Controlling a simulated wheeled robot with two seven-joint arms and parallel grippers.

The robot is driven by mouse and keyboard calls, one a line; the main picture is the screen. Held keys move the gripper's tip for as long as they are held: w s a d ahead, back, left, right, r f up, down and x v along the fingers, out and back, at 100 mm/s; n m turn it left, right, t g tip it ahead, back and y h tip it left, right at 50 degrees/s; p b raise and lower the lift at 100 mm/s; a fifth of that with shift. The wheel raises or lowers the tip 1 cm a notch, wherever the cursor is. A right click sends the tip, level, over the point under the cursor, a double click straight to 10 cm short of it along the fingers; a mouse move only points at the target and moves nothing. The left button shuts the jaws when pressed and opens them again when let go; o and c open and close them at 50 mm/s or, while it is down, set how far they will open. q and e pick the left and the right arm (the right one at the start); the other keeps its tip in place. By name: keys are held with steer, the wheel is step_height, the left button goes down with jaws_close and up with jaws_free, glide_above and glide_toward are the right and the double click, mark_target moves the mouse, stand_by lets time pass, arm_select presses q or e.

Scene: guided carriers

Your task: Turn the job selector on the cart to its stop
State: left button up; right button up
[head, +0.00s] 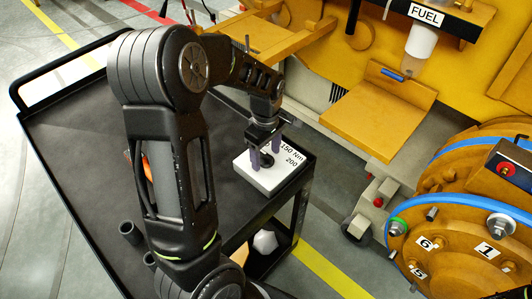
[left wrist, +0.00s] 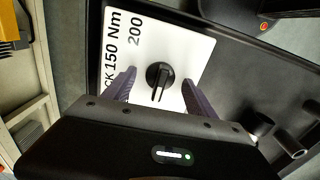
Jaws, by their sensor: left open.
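The job selector is a black round knob (left wrist: 159,77) with a bar handle, on a white plate (left wrist: 190,52) marked "150 Nm" and "200". The plate (head: 262,184) lies on the right part of the black cart (head: 75,135). My left gripper (head: 266,157) points down over the plate, at the knob (head: 268,160). In the left wrist view my left gripper (left wrist: 158,92) is open, one finger on each side of the knob's handle, with gaps showing. The knob is partly hidden by the fingers in the head view. My right gripper is not in view.
Dark tubes (head: 131,233) stand at the cart's front edge. An orange thing (head: 147,172) is partly hidden behind my left arm. A yellow machine with a FUEL sign (head: 427,14) and an orange flap (head: 378,115) stands right of the cart. A numbered wheel (head: 455,250) is at lower right.

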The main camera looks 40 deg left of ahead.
arm_select(q)
steer(key=shift+r, duration=0.15)
step_height(320, 180, up, 8)
steer(key=shift+f+b, duration=0.2)
steer(key=shift+b, duration=0.2)
stand_by(0.6)
